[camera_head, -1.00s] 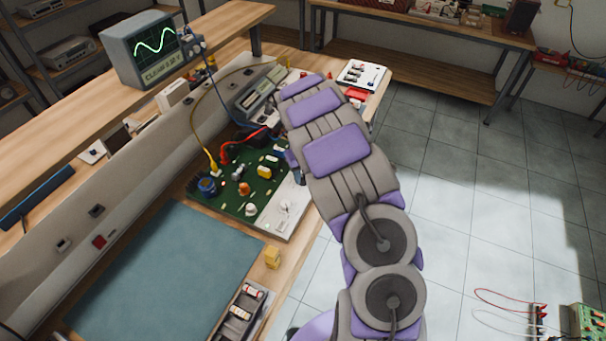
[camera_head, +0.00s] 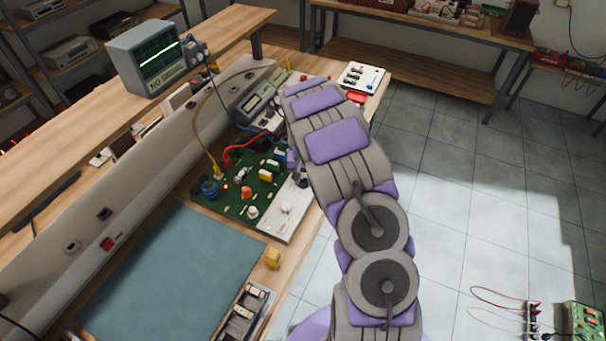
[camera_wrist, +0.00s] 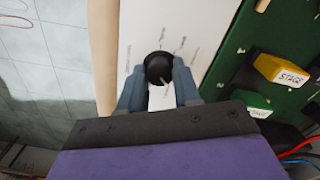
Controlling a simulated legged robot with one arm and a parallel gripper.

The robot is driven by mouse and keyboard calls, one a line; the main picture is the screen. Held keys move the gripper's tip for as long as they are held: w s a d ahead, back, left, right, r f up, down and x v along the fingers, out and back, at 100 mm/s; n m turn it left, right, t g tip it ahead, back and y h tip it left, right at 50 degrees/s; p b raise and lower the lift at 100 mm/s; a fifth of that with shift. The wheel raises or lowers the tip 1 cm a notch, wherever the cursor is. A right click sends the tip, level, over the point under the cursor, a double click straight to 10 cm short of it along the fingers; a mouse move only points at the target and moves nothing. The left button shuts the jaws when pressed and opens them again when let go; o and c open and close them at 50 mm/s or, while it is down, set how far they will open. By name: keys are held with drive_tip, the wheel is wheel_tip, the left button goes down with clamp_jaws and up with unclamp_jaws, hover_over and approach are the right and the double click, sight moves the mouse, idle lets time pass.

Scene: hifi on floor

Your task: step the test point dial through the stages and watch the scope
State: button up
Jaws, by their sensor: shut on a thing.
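The test point dial (camera_wrist: 158,68) is a round black knob with a pale pointer line, on a white panel (camera_wrist: 130,50) with small printed marks. My gripper (camera_wrist: 158,78) is shut on the dial, one blue-grey finger on each side, in the wrist view. In the head view my arm hides the dial and the fingers. The scope (camera_head: 149,56) stands on the upper shelf at the left. Its screen shows a flat green line with text below that appears to read "NO SIGNAL".
Beside the panel is a green circuit board (camera_head: 236,207) with colored parts, red, blue and yellow leads, and a yellow "STAGE" block (camera_wrist: 283,68). A teal mat (camera_head: 170,275), a small yellow block (camera_head: 272,258) and a parts tray (camera_head: 243,308) lie nearer on the bench.

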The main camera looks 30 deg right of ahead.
sight(303, 180)
drive_tip(key=shift+m+p, duration=0.55)
drive_tip(key=shift+m, duration=0.65)
drive_tip(key=o, duration=1.1)
drive_tip(key=shift+c, duration=0.2)
wheel_tip(303, 180, up, 17)
drive_tip(key=p, duration=0.2)
drive_tip(key=shift+r+p, duration=0.15)
drive_tip(key=shift+p, duration=0.25)
